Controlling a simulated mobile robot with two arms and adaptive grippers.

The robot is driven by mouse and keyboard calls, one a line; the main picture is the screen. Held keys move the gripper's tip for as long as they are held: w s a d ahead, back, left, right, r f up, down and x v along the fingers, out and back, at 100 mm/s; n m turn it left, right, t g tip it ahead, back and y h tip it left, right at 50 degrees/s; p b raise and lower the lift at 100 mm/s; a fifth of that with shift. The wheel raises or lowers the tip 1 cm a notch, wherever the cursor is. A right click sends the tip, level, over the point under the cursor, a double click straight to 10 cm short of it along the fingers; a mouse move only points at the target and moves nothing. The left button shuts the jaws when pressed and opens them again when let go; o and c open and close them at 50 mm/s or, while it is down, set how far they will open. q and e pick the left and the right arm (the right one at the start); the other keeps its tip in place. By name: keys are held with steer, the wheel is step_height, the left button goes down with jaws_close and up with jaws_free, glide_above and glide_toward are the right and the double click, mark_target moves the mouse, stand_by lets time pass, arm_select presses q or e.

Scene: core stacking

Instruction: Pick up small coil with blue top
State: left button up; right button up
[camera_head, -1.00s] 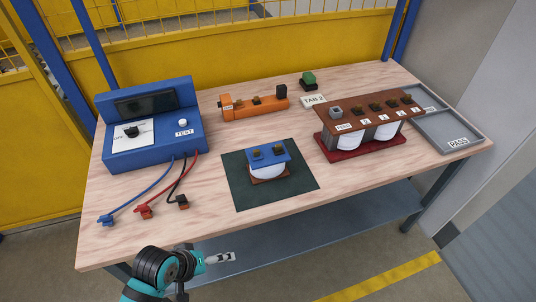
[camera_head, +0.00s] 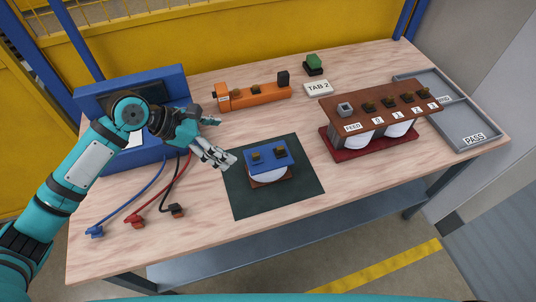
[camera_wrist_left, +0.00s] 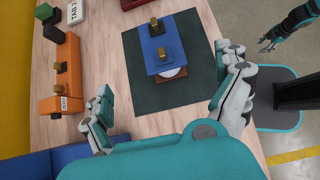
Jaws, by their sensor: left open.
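The small coil with the blue top (camera_head: 266,159) stands upright on a dark green mat (camera_head: 300,193), with a white winding, a brown base and two brass terminals. My left gripper (camera_head: 223,141) is open and empty, above the table just left of the coil. In the left wrist view the blue-topped coil (camera_wrist_left: 153,53) lies ahead, beyond my open left fingers (camera_wrist_left: 168,80), with nothing between them. My right gripper (camera_wrist_left: 267,44) shows small at the upper right of that view, off the table; its jaw opening is unclear.
A blue test box (camera_head: 150,160) stands behind my left arm, with leads lying in front. An orange device (camera_head: 255,97) and a TAB 2 label (camera_head: 319,88) are behind the mat. A larger brown-topped coil unit (camera_head: 372,118) and grey PASS tray (camera_head: 455,110) are right.

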mark_target(268, 154)
arm_select(q)
steer(key=p+x, duration=0.1)
steer(key=x, duration=0.9)
steer(key=shift+d+f, duration=0.2)
steer(key=shift+d, duration=0.2)
steer(key=shift+w+d+f, duration=0.15)
steer(key=shift+d+f, duration=0.2)
steer(key=shift+f, duration=0.05)
steer(key=p+x, duration=0.1)
steer(key=x, duration=0.3)
steer(key=shift+f, duration=0.15)
steer(key=shift+w+d+f, duration=0.15)
steer(key=shift+d+f, duration=0.15)
steer(key=c, duration=1.4)
steer(key=shift+r, duration=0.15)
steer(key=shift+c, duration=0.6)
arm_select(e)
steer(key=shift+s+r, duration=0.8)
steer(key=shift+r, duration=0.2)
arm_select(q)
steer(key=shift+r, duration=0.1)
